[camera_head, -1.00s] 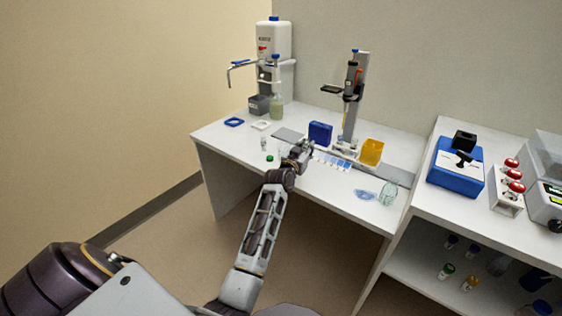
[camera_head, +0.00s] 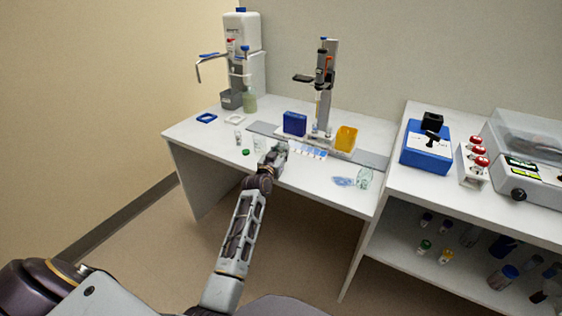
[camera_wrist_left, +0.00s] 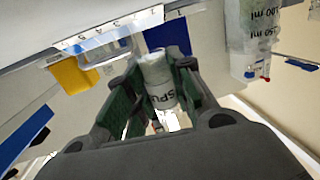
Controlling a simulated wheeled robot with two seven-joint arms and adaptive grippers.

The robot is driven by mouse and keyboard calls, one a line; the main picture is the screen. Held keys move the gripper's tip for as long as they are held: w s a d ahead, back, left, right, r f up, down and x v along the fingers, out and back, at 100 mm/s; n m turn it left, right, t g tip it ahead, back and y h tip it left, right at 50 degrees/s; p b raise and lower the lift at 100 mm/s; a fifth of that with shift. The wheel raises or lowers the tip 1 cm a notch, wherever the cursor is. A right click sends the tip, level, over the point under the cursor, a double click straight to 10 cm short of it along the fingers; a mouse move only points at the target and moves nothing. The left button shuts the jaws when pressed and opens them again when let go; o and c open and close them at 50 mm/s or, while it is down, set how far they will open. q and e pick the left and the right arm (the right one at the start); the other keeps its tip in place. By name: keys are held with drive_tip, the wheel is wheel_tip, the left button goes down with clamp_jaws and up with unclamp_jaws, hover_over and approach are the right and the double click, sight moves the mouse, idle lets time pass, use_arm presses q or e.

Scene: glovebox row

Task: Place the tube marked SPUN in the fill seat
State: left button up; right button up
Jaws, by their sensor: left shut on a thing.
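My left gripper (camera_head: 277,151) is over the front part of the white bench, in front of the blue box. In the left wrist view the gripper (camera_wrist_left: 158,78) is shut on a whitish tube (camera_wrist_left: 163,97), held between the dark green pads. The tube's black lettering reads SPU, upside down, with the rest hidden. The tube is too small to make out in the head view. I cannot tell for sure which part is the fill seat; an upright dispensing stand (camera_head: 324,85) is at the back of the bench. My right gripper is not in view.
A blue box (camera_head: 294,123), yellow bin (camera_head: 346,138) and labelled white strip (camera_head: 309,153) lie near the gripper. A clear beaker (camera_head: 364,178) stands at the right front. A green cap (camera_head: 245,152) lies left. A blue device (camera_head: 427,147) sits on the right bench.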

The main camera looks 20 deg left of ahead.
use_arm(q)
drive_tip(key=shift+f, duration=0.85)
drive_tip(key=shift+f+b, duration=0.4)
drive_tip(key=shift+f, duration=0.85)
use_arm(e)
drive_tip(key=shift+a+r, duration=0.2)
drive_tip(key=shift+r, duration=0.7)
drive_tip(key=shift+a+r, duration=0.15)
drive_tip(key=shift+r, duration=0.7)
use_arm(q)
drive_tip(key=o, duration=0.9)
drive_tip(key=shift+f, duration=0.1)
drive_tip(key=shift+o, duration=0.2)
